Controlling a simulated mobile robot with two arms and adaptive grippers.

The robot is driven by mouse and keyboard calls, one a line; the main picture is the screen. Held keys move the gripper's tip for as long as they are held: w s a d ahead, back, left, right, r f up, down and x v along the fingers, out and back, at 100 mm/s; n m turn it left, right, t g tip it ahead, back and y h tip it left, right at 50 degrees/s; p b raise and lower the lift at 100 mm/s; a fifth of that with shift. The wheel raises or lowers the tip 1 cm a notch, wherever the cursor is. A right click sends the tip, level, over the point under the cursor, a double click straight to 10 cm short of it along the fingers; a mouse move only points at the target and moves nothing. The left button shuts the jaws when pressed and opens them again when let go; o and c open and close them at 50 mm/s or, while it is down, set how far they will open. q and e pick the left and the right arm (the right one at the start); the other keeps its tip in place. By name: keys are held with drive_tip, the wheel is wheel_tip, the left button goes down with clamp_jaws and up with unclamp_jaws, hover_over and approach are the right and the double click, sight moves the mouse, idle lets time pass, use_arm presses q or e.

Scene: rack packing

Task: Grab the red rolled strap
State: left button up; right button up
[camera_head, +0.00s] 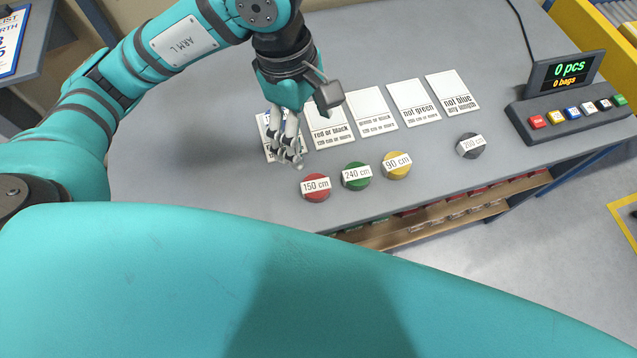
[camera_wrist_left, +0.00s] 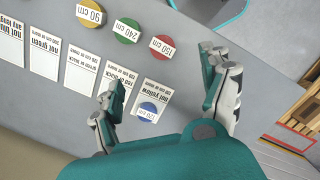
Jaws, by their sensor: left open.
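The red rolled strap (camera_head: 315,187), labelled 150 cm, lies on the grey table near its front edge. It also shows in the left wrist view (camera_wrist_left: 163,46). My left gripper (camera_head: 288,160) is open and empty, above the table just left of and behind the red strap. In the left wrist view its fingers (camera_wrist_left: 162,68) are spread wide, and the red strap appears beyond the fingertips, not between the pads. My right gripper is not in view.
A green strap (camera_head: 356,176), a yellow strap (camera_head: 397,165) and a dark grey strap (camera_head: 470,145) lie to the right. A blue strap (camera_wrist_left: 148,110) sits on the "not yellow" card (camera_wrist_left: 154,95). Other cards stand empty behind. A button console (camera_head: 570,110) is at right.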

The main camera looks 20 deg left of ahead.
use_arm(q)
drive_tip(key=p, duration=0.1)
hover_over(316, 185)
wheel_tip(316, 185, down, 12)
wheel_tip(316, 185, down, 4)
drive_tip(key=shift+a+f+p, duration=0.1)
drive_tip(key=shift+a+p, duration=0.05)
drive_tip(key=shift+p, duration=0.6)
drive_tip(key=shift+f, duration=0.55)
drive_tip(key=c, duration=1.3)
